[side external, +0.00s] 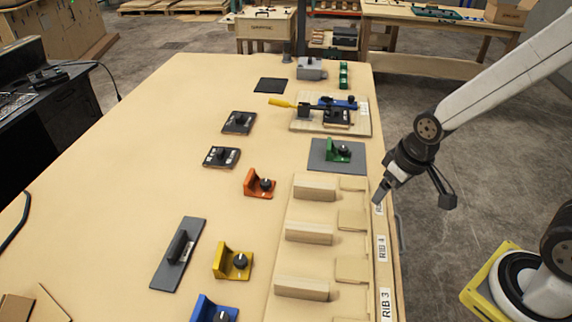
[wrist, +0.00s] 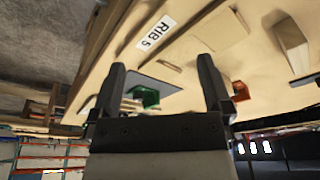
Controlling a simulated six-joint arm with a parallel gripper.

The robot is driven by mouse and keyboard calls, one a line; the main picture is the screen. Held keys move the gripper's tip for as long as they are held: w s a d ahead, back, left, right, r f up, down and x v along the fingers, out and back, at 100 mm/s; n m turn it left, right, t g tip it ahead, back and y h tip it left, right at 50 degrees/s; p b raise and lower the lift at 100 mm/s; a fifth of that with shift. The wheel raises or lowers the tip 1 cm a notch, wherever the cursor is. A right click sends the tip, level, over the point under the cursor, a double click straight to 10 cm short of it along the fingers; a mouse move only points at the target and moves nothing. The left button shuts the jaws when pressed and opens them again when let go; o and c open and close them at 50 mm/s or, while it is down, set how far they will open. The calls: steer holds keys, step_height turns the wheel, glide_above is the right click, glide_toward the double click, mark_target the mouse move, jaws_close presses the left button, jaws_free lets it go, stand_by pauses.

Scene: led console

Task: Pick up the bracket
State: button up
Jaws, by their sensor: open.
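Several L-shaped brackets with black knobs are on the table: a green bracket (side external: 338,151) on a grey mat (side external: 318,160), an orange bracket (side external: 257,184), a yellow bracket (side external: 230,262) and a blue bracket (side external: 212,309) at the front edge of the picture. I cannot tell which one is meant. My gripper (side external: 414,198) is open and empty, off the right edge of the table, to the right of the green bracket. In the wrist view, the green bracket (wrist: 146,97) shows between the fingers of my gripper (wrist: 162,65), farther off, and the orange bracket (wrist: 240,91) shows right of them.
Wooden blocks (side external: 310,233) stand along the table's right side by rib labels (side external: 381,248). A board (side external: 360,125) with a yellow-handled tool (side external: 283,103) lies behind the green bracket. Black panels (side external: 221,157) and a grey plate with a handle (side external: 178,253) lie left. The table's left middle is clear.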

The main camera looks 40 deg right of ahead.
mark_target(221, 254)
steer(key=w+a+n, duration=0.1)
steer(key=w+a, duration=0.1)
steer(key=a, duration=0.1)
steer(key=w+a+n, duration=0.1)
steer(key=a, duration=0.1)
steer(key=w+a+r+n+y, duration=0.1)
steer(key=w+a, duration=0.1)
steer(key=a, duration=0.1)
steer(key=shift+w+a, duration=0.3)
steer(key=shift+a, duration=0.05)
steer(key=a, duration=0.2)
steer(key=w+a+n, duration=0.1)
steer(key=a, duration=0.1)
steer(key=w+a+n, duration=0.1)
steer(key=a, duration=0.2)
steer(key=shift+r+y, duration=0.15)
steer(key=shift+y, duration=0.25)
steer(key=a+n, duration=0.1)
steer(key=a, duration=0.4)
steer(key=a+n+y, duration=0.1)
steer(key=a+n, duration=0.1)
steer(key=a, duration=0.3)
steer(key=a+n, duration=0.1)
steer(key=a, duration=0.5)
steer(key=shift+s+a+r+n+y, duration=0.1)
steer(key=shift+r+n+y, duration=0.1)
steer(key=shift+n+y, duration=0.2)
steer(key=shift+x, duration=1.3)
